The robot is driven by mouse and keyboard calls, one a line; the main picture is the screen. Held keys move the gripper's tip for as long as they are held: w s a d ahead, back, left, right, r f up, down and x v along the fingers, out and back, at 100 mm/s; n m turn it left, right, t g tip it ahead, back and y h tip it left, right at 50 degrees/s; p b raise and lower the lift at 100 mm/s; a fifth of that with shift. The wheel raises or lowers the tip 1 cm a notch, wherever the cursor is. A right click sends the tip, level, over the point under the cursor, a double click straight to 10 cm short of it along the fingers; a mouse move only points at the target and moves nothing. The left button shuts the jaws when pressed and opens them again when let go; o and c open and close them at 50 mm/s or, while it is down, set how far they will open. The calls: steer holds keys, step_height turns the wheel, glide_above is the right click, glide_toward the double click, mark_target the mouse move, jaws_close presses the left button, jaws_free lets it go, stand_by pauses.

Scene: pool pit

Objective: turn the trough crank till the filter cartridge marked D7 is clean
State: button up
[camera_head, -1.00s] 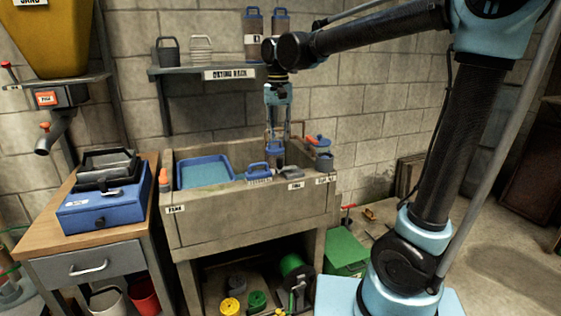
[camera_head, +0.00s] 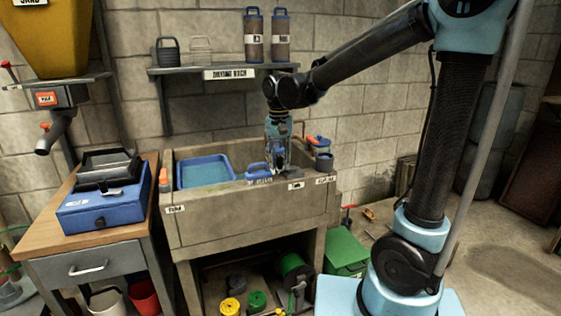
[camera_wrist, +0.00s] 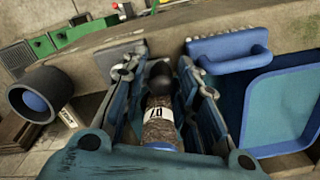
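The filter cartridge marked D7 (camera_wrist: 160,123) is in the trough, its label and mottled brown surface showing between my fingers in the wrist view. A rounded black knob (camera_wrist: 160,82), perhaps the crank's, shows just past it, between the fingertips. My gripper (camera_wrist: 160,75) points down into the trough (camera_head: 240,208), one finger on each side of the cartridge and knob. The fingers look spread, with gaps visible beside the cartridge; I see no clear grip. In the head view my gripper (camera_head: 278,168) hides most of the cartridge and crank.
A blue tray (camera_head: 205,172) and a blue-handled brush (camera_head: 258,171) lie left of my gripper in the head view. A dark cup (camera_head: 324,162) stands at the trough's right corner. Two cartridges (camera_head: 253,38) (camera_head: 281,38) stand on the drying rack (camera_head: 210,71) above.

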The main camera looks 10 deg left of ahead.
jaws_close()
steer(key=n, duration=0.2)
steer(key=s+d+n, duration=0.1)
steer(key=n, duration=0.1)
steer(key=shift+s+d, duration=0.1)
steer(key=n, duration=0.1)
steer(key=d+n, duration=0.1)
steer(key=n, duration=0.1)
steer(key=shift+s+d+n, duration=0.15)
steer(key=shift+s+n, duration=0.15)
steer(key=shift+s, duration=0.05)
steer(key=shift+w+d+n, duration=0.1)
steer(key=shift+d+n, duration=0.55)
steer(key=shift+n, duration=1.05)
steer(key=shift+w+d+n, duration=0.1)
steer(key=shift+d+n, duration=0.55)
steer(key=shift+n, duration=1.05)
steer(key=shift+d+n, duration=0.65)
steer(key=shift+n, duration=1.05)
